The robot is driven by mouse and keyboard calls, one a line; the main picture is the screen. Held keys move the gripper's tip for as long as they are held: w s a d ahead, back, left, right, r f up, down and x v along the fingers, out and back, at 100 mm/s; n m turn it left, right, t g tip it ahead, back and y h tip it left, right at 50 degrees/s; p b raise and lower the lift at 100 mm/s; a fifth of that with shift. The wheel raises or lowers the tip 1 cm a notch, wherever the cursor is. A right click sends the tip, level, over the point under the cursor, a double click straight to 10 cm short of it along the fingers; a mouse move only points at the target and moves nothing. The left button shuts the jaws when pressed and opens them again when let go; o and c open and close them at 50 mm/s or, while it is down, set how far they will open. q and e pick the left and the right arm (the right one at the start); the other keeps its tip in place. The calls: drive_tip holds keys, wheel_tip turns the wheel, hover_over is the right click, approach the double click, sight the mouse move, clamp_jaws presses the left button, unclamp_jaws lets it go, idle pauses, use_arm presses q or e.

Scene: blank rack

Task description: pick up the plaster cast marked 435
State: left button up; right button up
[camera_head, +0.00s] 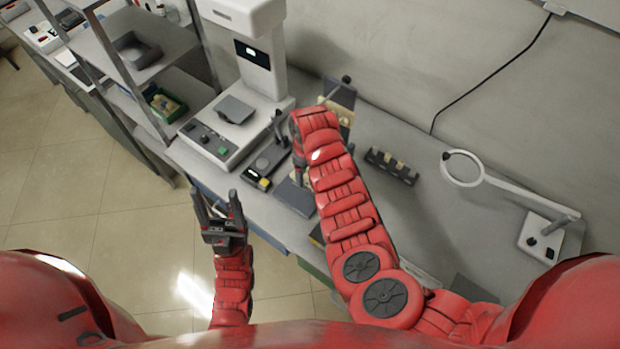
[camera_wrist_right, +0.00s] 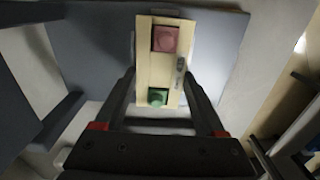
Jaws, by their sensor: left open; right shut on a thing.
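In the right wrist view my right gripper (camera_wrist_right: 160,92) is shut on a cream block (camera_wrist_right: 163,70), with one finger on each side. The block has a pinkish-red square at the far end and a green one at the near end. A small dark mark on its right side is too blurred to read. In the head view my right gripper is mostly hidden by my arm, over the bench near the grey instrument. My left gripper (camera_head: 217,208) is open and empty, above the floor in front of the bench. I cannot make out a 435 marking anywhere.
A dark rack (camera_head: 391,166) with several small cream pieces stands on the bench (camera_head: 430,200). A magnifier ring (camera_head: 463,169) on an arm stands to the right. A tall grey instrument (camera_head: 262,60) stands at the back left, and shelves (camera_head: 140,55) rise further left.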

drive_tip(key=shift+c, duration=1.1)
drive_tip(key=shift+r, duration=0.1)
